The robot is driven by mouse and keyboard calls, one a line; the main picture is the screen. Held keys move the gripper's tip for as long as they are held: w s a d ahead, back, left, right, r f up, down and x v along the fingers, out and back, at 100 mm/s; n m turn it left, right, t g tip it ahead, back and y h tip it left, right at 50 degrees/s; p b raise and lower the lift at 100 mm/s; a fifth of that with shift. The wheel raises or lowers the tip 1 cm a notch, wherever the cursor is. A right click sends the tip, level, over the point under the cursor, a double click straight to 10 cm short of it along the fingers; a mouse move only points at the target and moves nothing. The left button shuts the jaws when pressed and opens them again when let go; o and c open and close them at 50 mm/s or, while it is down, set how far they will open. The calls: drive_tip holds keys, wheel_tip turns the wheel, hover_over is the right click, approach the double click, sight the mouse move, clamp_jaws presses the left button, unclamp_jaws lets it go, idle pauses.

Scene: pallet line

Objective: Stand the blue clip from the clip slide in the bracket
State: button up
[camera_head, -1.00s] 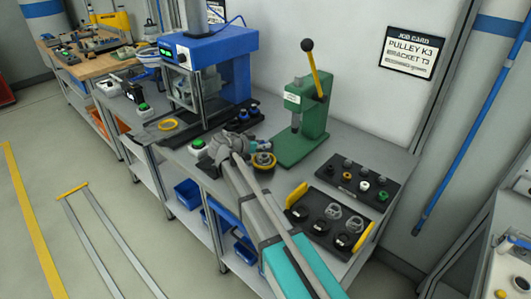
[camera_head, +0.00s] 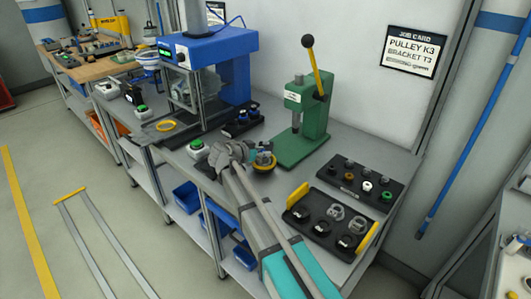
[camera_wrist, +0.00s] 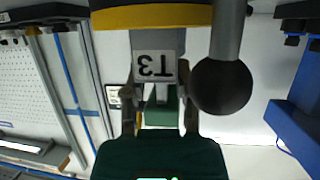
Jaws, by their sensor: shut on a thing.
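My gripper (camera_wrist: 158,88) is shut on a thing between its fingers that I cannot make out. No blue clip shows clearly in it. In the wrist view a grey upright part with an upside-down T3 label (camera_wrist: 155,66) stands just beyond the fingertips, below a yellow band (camera_wrist: 150,17) in the picture. It appears to be the bracket. In the head view my gripper (camera_head: 240,153) is beside a round yellow-rimmed fixture (camera_head: 263,168) on the bench, and the arm partly hides the spot. I cannot tell whether the held thing touches the bracket.
A green lever press (camera_head: 308,130) stands behind the fixture. A black ball (camera_wrist: 222,87) is close right of the fingers. A black tray with yellow handles (camera_head: 330,225) and a rack (camera_head: 362,185) lie to the right. A green-button box (camera_head: 197,148) is left.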

drive_tip(key=o, duration=0.7)
drive_tip(key=shift+o, duration=0.2)
drive_tip(key=shift+s+a+r, duration=0.1)
drive_tip(key=shift+r, duration=0.1)
drive_tip(key=shift+s+a+r+p, duration=0.15)
drive_tip(key=shift+s+a+p, duration=0.05)
drive_tip(key=shift+p, duration=0.2)
drive_tip(key=p+v, duration=0.4)
drive_tip(key=v, duration=0.7)
